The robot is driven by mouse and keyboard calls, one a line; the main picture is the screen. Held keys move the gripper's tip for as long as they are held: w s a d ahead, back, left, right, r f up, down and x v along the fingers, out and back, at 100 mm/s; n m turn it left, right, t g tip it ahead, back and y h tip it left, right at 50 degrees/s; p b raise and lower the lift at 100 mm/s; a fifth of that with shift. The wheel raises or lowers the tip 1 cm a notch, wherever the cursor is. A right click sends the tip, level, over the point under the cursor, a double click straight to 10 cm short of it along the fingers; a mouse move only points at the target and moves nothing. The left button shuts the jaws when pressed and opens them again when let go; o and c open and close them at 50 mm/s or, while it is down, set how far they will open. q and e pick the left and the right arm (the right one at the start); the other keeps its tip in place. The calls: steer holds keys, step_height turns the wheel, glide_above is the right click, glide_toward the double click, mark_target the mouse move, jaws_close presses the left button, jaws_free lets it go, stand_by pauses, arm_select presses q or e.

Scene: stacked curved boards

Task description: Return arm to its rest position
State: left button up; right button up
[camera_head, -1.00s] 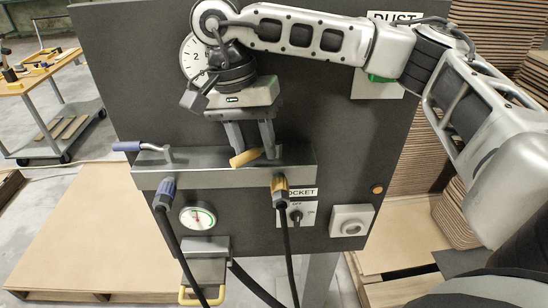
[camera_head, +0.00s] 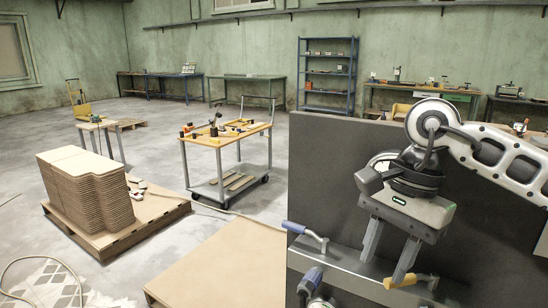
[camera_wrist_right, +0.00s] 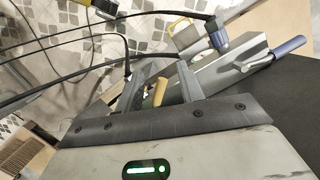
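My right gripper (camera_head: 386,268) is in front of the dark panel (camera_head: 325,170), its fingers pointing down at the grey metal ledge (camera_head: 340,265). The fingers stand apart. A yellow-handled lever (camera_head: 400,282) on the ledge is by the fingertips. In the right wrist view the yellow handle (camera_wrist_right: 160,92) shows in the gap between the two fingers (camera_wrist_right: 162,88), with room beside it, so the gripper looks open and empty. A blue-handled lever (camera_head: 296,228) is at the ledge's left end; it also shows in the wrist view (camera_wrist_right: 287,47). My left gripper is out of view.
A blue connector (camera_head: 310,283) is below the ledge. Left of the panel are a wooden platform (camera_head: 215,272), a tool cart (camera_head: 205,140) and a pallet with stacked curved boards (camera_head: 85,190). Cables (camera_wrist_right: 75,70) run near my fingers in the wrist view.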

steer(key=s+a+m+g+y, duration=0.2)
steer(key=s+a+m+y, duration=0.2)
steer(key=a+y, duration=0.5)
steer(key=s+a+m+g+y, duration=0.35)
steer(key=a+m+y, duration=0.2)
steer(key=a, duration=0.55)
steer(key=w+d+f+m+t, duration=0.3)
steer(key=m+t, duration=0.8)
steer(key=m, duration=0.3)
steer(key=w+d+f+m+t, duration=0.35)
steer(key=m+t, duration=0.65)
steer(key=m, duration=0.4)
steer(key=d+f+m+t+h, duration=0.3)
steer(key=d+f+m+h, duration=0.2)
steer(key=f+m+h, duration=0.45)
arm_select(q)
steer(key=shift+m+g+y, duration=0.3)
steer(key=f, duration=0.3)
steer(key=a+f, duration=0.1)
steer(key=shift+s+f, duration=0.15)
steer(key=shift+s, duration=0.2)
arm_select(e)
steer(key=s+d+f+m+g+h, duration=0.2)
steer(key=s+f+m, duration=0.4)
steer(key=f, duration=0.3)
steer(key=s+d+f+m+g+h, duration=0.2)
steer(key=s+d+f+m+g, duration=0.3)
steer(key=f, duration=0.4)
steer(key=shift+s+m, duration=0.5)
steer(key=shift+s, duration=0.25)
